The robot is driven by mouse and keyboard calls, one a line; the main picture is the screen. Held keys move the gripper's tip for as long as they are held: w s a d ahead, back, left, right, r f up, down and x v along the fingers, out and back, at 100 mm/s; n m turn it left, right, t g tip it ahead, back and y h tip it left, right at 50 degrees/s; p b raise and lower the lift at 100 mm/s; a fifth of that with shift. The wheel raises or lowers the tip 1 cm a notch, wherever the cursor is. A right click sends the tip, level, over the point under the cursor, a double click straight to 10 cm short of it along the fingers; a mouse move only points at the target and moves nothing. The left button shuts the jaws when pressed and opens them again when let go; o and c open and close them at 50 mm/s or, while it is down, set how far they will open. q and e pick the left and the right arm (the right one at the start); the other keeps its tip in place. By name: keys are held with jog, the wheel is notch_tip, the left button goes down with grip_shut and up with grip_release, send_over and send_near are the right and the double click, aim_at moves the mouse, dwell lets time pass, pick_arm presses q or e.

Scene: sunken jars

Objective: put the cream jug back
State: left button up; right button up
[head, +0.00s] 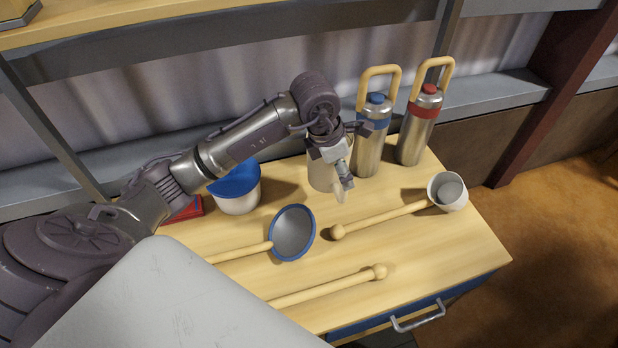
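The cream jug (319,178) is a pale, round vessel near the back middle of the table in the head view. Its handle (340,196) points toward the front. My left gripper (344,174) is at the jug's upper right side and covers much of its rim. Whether its fingers are closed on the jug cannot be told from this angle. My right gripper is out of view.
Steel bottles with blue (371,140) and red (418,128) bands stand right of the jug. A blue-topped white tub (238,200) is left. A blue-rimmed ladle (292,232), a white-cupped ladle (448,191) and a wooden rod (330,286) lie in front.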

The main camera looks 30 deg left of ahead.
aim_at(312, 168)
pick_arm(q)
jog(key=w+a+f, duration=0.1)
jog(key=a+f, duration=0.1)
jog(key=a, duration=0.1)
jog(key=w+a+f, duration=0.2)
jog(key=a, duration=0.1)
jog(key=w+a+f+p, duration=0.1)
jog(key=w+a+f, duration=0.1)
jog(key=a, duration=0.2)
jog(key=shift+f, duration=0.25)
notch_tip(312, 168, down, 4)
jog(key=shift+r, duration=0.15)
jog(key=shift+f, duration=0.2)
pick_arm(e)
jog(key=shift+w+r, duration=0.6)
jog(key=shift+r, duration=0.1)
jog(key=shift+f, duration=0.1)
pick_arm(q)
jog(key=shift+f, duration=0.2)
jog(key=o, duration=1.8)
jog(key=shift+r, duration=0.15)
